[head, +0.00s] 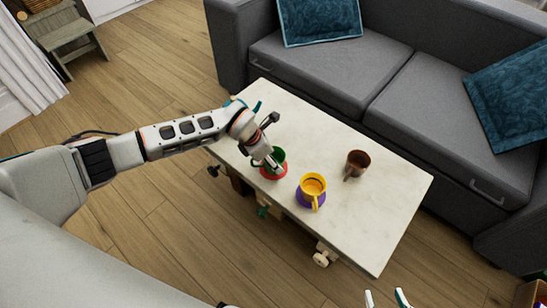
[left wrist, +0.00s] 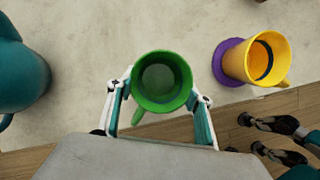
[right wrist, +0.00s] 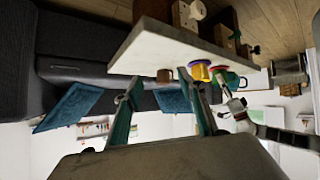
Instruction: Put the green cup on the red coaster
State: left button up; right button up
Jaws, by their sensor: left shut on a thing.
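The green cup (head: 281,153) is upright over the red coaster (head: 273,174) near the table's left front edge. I cannot tell whether its base touches the coaster. My left gripper (head: 271,160) is shut on the cup. In the left wrist view, the green cup (left wrist: 162,79) sits between the two fingers (left wrist: 160,100), its handle toward the lower left; the coaster is hidden there. My right gripper (head: 387,299) shows only its fingertips at the bottom of the head view. In the right wrist view its fingers (right wrist: 160,88) are wide apart and empty.
A yellow cup (head: 313,184) stands on a purple coaster (head: 301,200) right of the green cup. A brown mug (head: 358,163) is farther right. A teal mug (left wrist: 20,72) is left of the cup. The white table (head: 375,220) is clear at its right end. A grey sofa (head: 420,110) stands behind.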

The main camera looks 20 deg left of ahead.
pick_arm(q)
jog(key=shift+w+r, duration=0.1)
jog(key=shift+c, duration=0.6)
jog(key=shift+f, duration=0.25)
jog(key=o, duration=1.3)
pick_arm(e)
jog(key=shift+w+a+r, duration=0.1)
jog(key=shift+w+r, duration=0.25)
jog(key=shift+w, duration=0.05)
